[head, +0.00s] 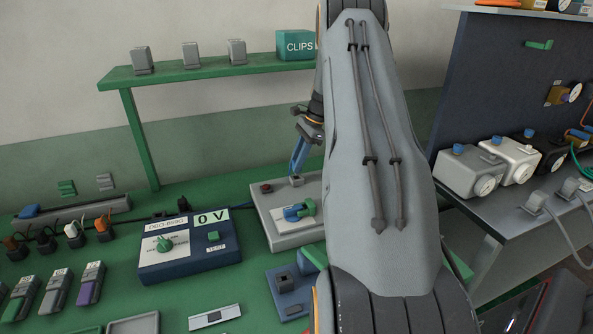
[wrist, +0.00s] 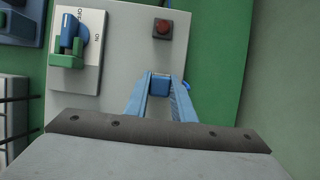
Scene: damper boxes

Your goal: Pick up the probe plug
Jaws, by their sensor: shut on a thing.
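My gripper (head: 296,171) is low over a light grey panel (head: 290,235) on the green bench. In the wrist view its blue fingers (wrist: 161,77) are closed on a small blue block (wrist: 159,87), which looks like the probe plug. The block sits between the fingertips, in front of the panel. A small grey socket-like piece (head: 296,181) shows right below the fingertips in the head view. I cannot tell whether the plug is seated in it or clear of it. My arm hides the right side of the panel.
The panel carries a red button (wrist: 163,28) and a blue switch lever with a green piece (wrist: 70,40). A dark blue test box reading 0 V (head: 188,246) stands to the left. A green shelf (head: 190,72) is behind.

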